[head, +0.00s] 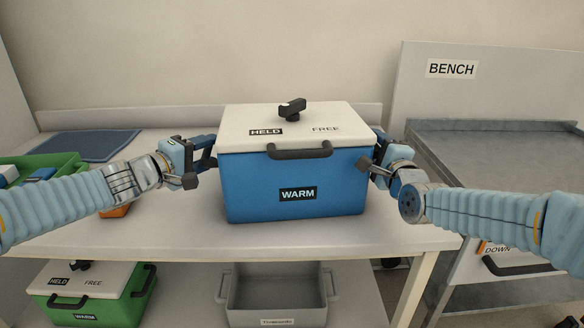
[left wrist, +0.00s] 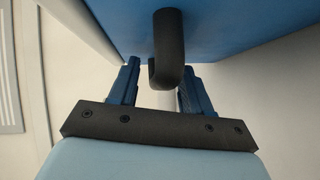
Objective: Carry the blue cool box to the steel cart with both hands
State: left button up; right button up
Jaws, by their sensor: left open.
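The blue cool box (head: 250,185) with a white lid stands upright on the white table, labelled WARM in front and HELD and FREE on the lid. My left gripper (head: 208,155) is at its left side; in the left wrist view, its open fingers (left wrist: 155,88) stand either side of a dark side handle (left wrist: 168,45), with gaps visible. My right gripper (head: 378,150) is at the box's right side. Its fingers and any handle there are mostly hidden. The steel cart (head: 500,155), with a grey metal top, is at the right.
The white table (head: 150,228) also holds a green crate (head: 65,163) and a dark blue mat (head: 85,145) at left. A green box (head: 95,290) and a grey bin (head: 277,308) are below. A BENCH sign (head: 451,69) is behind the cart. The visible cart top looks clear.

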pick_arm(q)
jog(key=shift+c, duration=0.5)
pick_arm(e)
jog(key=shift+c, duration=0.5)
pick_arm(q)
grip_shut()
pick_arm(e)
grip_shut()
jog(key=shift+r, duration=0.15)
